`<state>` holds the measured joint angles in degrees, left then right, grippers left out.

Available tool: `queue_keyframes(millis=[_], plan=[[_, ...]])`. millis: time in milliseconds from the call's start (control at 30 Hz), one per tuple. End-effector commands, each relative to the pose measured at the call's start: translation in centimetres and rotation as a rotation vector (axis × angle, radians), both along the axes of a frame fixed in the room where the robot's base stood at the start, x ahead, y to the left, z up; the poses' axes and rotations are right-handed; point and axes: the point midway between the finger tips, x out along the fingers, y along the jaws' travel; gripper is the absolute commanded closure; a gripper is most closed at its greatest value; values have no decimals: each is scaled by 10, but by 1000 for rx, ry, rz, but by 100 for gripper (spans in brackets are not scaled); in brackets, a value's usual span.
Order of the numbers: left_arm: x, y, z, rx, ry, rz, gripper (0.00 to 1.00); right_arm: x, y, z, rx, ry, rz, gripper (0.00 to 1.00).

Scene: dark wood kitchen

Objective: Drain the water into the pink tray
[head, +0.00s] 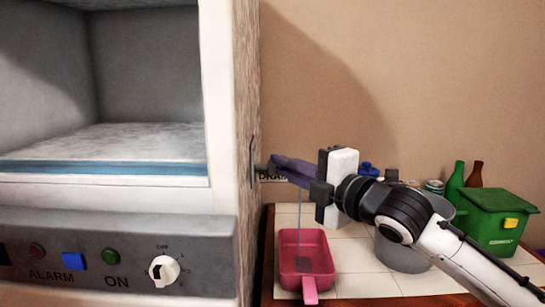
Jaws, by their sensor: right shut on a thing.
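The pink tray (287,258) with a handle toward me lies on the tiled table top, right of the white appliance (222,120). A purple elongated drain piece (296,168) sticks out from the appliance's side wall, at a partly hidden label reading "DRA…". My right gripper (319,178) is shut on this piece, above the tray. A thin bluish line, looking like a stream of water (299,225), runs straight down from it into the tray. A darker patch shows in the tray's bottom. My left gripper is not in view.
The appliance's front panel has an ALARM button, an ON button and a white knob (163,270). A grey bucket (402,258) stands right of the tray, partly behind my arm. A green bin (492,218) and bottles (456,180) stand at the right.

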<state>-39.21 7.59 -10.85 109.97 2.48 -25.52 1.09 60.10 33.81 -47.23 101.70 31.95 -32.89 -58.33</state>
Motion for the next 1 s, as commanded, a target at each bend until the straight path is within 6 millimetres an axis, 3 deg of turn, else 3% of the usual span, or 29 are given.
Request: queue_keyframes(millis=[300, 333, 433, 767, 1000], plan=[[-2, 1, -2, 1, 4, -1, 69, -1, -1, -3, 1, 4, 3, 100], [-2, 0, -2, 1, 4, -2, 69, -1, 0, -3, 1, 4, 3, 87], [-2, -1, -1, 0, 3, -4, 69, -1, 0, -2, 1, 3, 3, 73], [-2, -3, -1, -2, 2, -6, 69, -3, -2, -1, 1, 1, 2, 73], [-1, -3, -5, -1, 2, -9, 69, -33, -25, -3, -1, 0, 0, 73]])
